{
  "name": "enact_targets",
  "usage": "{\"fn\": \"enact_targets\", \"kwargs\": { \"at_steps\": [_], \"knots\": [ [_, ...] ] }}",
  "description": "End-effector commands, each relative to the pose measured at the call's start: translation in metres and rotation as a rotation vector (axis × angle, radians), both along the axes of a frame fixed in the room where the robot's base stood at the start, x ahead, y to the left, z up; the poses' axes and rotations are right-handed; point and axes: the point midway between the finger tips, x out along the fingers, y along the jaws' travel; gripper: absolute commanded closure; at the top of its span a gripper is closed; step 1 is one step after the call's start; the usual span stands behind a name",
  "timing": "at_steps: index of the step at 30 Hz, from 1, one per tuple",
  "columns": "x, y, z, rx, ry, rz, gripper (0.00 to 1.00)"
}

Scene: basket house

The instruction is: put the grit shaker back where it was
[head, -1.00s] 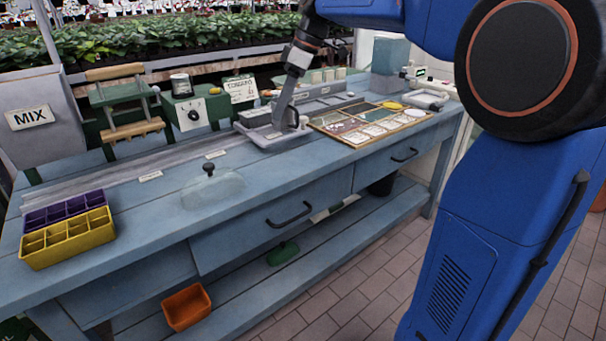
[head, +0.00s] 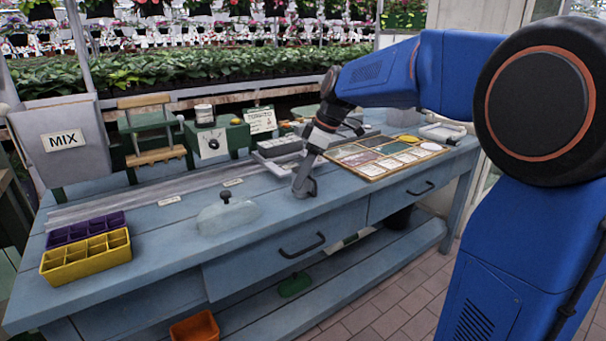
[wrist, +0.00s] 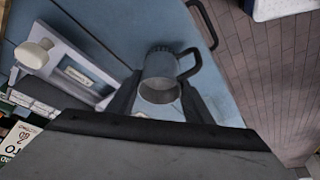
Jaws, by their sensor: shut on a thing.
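The grit shaker is a grey metal mug-like cup with a side handle (wrist: 160,75). My gripper (wrist: 160,98) is shut on it, with one dark finger on each side of the cup. In the head view my gripper (head: 304,182) is low at the front part of the blue bench (head: 270,222), left of the seed tray. The shaker shows there only as a small grey shape, partly hidden by my gripper. I cannot tell whether its base touches the bench top.
A wooden tray of coloured compartments (head: 361,176) lies right of my gripper. A grey tray (head: 263,163) is behind it. A clear dome with a dark knob (head: 226,214) and a yellow cell tray (head: 85,274) stand left. Bench top between dome and gripper is clear.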

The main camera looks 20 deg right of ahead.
Motion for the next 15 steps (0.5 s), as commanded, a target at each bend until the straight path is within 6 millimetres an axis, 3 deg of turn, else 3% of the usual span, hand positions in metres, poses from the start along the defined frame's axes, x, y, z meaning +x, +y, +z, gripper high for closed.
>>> {"fn": "enact_targets", "kwargs": {
  "at_steps": [11,12,13,15],
  "knots": [
    [0.0,0.0,-0.0032,0.001,-0.001,0.001,0.82],
    [0.0,0.0,-0.0029,-0.001,-0.001,0.001,0.44],
    [0.0,0.0,-0.0029,-0.001,-0.001,0.001,0.37],
    [0.0,0.0,-0.0029,-0.001,-0.001,0.001,0.35]
  ]
}}
